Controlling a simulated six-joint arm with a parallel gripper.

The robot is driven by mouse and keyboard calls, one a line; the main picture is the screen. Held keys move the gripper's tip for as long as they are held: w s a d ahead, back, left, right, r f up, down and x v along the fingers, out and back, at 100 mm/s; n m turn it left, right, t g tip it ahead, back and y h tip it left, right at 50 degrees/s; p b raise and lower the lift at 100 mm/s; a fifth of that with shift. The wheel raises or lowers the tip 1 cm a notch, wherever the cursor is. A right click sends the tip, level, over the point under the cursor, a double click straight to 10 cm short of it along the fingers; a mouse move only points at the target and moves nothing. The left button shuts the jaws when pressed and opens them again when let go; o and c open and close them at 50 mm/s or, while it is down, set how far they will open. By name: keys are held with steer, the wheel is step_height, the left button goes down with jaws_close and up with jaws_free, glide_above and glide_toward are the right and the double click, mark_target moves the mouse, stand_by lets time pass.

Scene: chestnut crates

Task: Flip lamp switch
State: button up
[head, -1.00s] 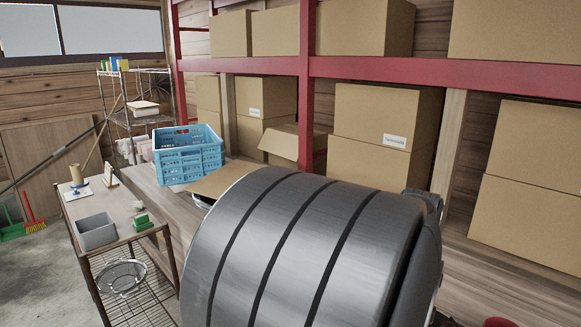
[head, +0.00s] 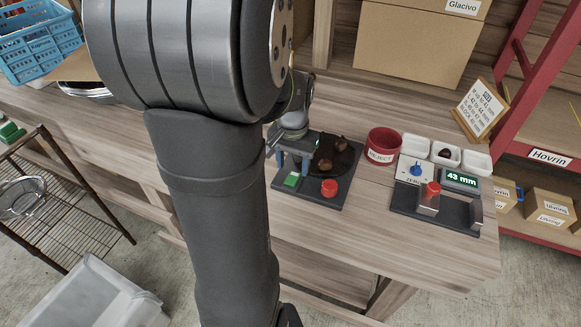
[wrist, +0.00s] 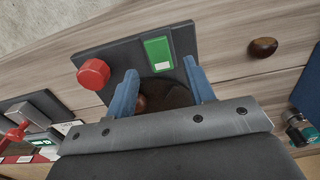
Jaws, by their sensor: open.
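A dark panel (head: 315,197) on the workbench carries a green rectangular part (head: 291,180) that looks like a switch, and a red round knob (head: 329,187). In the wrist view the green part (wrist: 158,54) has a pale strip, and the red knob (wrist: 94,73) is to its left. My gripper (head: 292,162) is over the panel, its blue fingers pointing down. In the wrist view my open gripper (wrist: 160,67) has one finger either side of the green part's near end, with nothing held. Contact cannot be told. No lamp is clearly identifiable.
A red REJECT pot (head: 382,147), white trays (head: 476,161) and a gauge reading 43 mm (head: 461,181) stand to the right. A loose chestnut (wrist: 263,48) lies on the bench.

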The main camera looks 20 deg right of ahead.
mark_target(293, 178)
steer(key=shift+f, duration=1.7)
steer(key=c, duration=1)
steer(key=shift+s+a+t+h, duration=0.15)
steer(key=shift+t+h, duration=0.4)
steer(key=shift+s+a+t+h, duration=0.1)
steer(key=shift+t+h, duration=0.45)
steer(key=o, duration=1)
